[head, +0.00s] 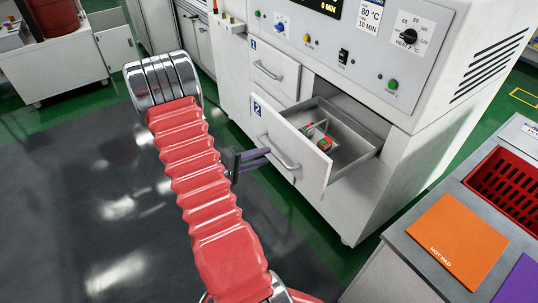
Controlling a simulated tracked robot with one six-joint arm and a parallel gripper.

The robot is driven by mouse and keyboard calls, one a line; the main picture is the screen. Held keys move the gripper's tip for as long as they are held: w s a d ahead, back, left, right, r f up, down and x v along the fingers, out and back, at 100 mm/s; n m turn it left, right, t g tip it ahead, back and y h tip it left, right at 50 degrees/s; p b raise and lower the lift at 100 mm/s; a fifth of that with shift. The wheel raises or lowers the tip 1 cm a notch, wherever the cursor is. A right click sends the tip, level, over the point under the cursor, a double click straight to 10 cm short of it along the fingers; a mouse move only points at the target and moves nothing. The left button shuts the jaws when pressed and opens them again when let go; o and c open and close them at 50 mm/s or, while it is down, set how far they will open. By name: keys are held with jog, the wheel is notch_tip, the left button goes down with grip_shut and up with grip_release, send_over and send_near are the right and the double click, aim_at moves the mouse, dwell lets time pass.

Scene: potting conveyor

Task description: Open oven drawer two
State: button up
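Oven drawer two (312,172), a white front marked with a blue "2" label, is pulled well out of the oven cabinet (375,195). Its grey tray shows, with dividers and small red, green and orange items (318,138) in the front part. The drawer has a curved metal bar handle (276,152). My gripper (266,157), with dark purple fingers, is beside the handle, to its left in the picture. The fingertips lie close to the bar, but I cannot tell whether they touch it or how far apart they are. Drawer one (272,72), above it, is shut.
The control panel (370,45) with knobs and buttons is above the drawers. At the right is a grey bench (400,262) with an orange hot pad (458,240), a purple pad (520,280) and a red crate (508,180). Dark floor at the left is clear.

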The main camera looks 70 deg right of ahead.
jog(key=v, duration=0.8)
jog(key=shift+a, duration=0.3)
jog(key=shift+w+f, duration=0.1)
jog(key=s+a+n+t+y, duration=0.1)
jog(key=s+a+n+y, duration=0.2)
jog(key=a+y, duration=0.75)
jog(key=w+a+r+n+t, duration=0.1)
jog(key=w+a+r+t, duration=0.2)
jog(key=a, duration=0.4)
jog(key=w+a+r+t, duration=0.2)
jog(key=w+a+r, duration=0.15)
jog(key=a, duration=0.35)
jog(key=w+a+r+n+t, duration=0.1)
jog(key=w+a+r+t, duration=0.15)
jog(key=a, duration=0.45)
jog(key=a+r+n+t+y, duration=0.2)
jog(key=a+r+t, duration=0.4)
jog(key=a+r, duration=0.5)
jog(key=shift+v, duration=1.05)
